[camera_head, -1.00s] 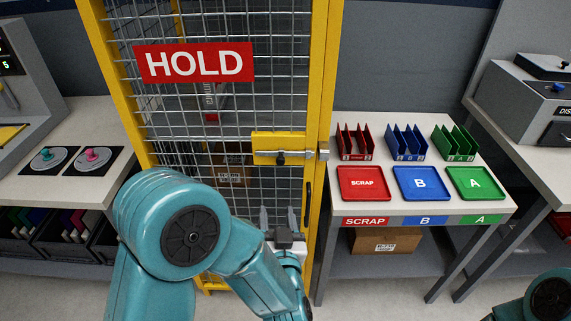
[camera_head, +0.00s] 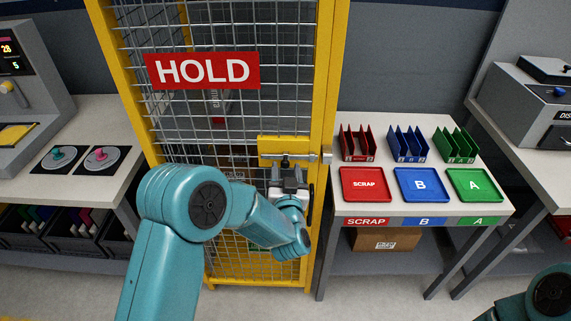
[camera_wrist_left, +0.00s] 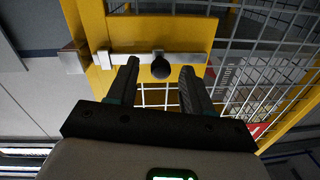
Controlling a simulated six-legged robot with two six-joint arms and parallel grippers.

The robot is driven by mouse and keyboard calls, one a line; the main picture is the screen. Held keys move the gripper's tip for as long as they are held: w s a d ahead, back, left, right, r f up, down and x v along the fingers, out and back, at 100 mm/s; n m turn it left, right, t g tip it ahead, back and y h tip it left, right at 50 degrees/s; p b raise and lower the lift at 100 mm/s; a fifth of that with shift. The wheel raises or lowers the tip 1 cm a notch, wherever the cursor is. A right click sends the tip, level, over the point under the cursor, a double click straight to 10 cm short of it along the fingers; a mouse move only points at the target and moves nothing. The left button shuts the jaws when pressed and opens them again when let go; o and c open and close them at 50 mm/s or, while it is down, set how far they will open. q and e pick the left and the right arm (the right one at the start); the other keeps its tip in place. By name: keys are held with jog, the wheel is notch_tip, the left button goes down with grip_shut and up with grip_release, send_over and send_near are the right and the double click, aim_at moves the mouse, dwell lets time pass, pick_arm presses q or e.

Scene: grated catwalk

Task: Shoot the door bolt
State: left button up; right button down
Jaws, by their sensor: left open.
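The door bolt is a silver bar (camera_wrist_left: 125,59) with a dark round knob (camera_wrist_left: 160,66), mounted on a yellow plate (camera_head: 270,145) on the mesh door. A metal keeper (camera_head: 327,157) sits on the yellow frame to the plate's right; it also shows at the left in the left wrist view (camera_wrist_left: 73,59). A gap shows between bar end and keeper. My left gripper (camera_head: 288,171) is open at the plate. In the left wrist view its fingers (camera_wrist_left: 160,75) stand either side of the knob, which lies at the fingertips; contact cannot be told. My right gripper is out of view.
A dark door handle (camera_head: 310,205) is just below right of the plate. A red HOLD sign (camera_head: 203,71) hangs on the mesh. A table with coloured trays (camera_head: 363,184) stands right of the door, another bench (camera_head: 95,185) left.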

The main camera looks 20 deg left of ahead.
aim_at(300, 158)
pick_arm(q)
jog(key=shift+w+a, duration=0.35)
jog(key=shift+w, duration=0.4)
grip_shut()
jog(key=d+b, duration=0.1)
jog(key=d, duration=0.1)
jog(key=w+d, duration=0.1)
jog(key=shift+d+f+b, duration=0.1)
jog(key=shift+d+b, duration=0.25)
jog(key=shift+d, duration=0.2)
grip_release()
jog(key=shift+d, duration=0.1)
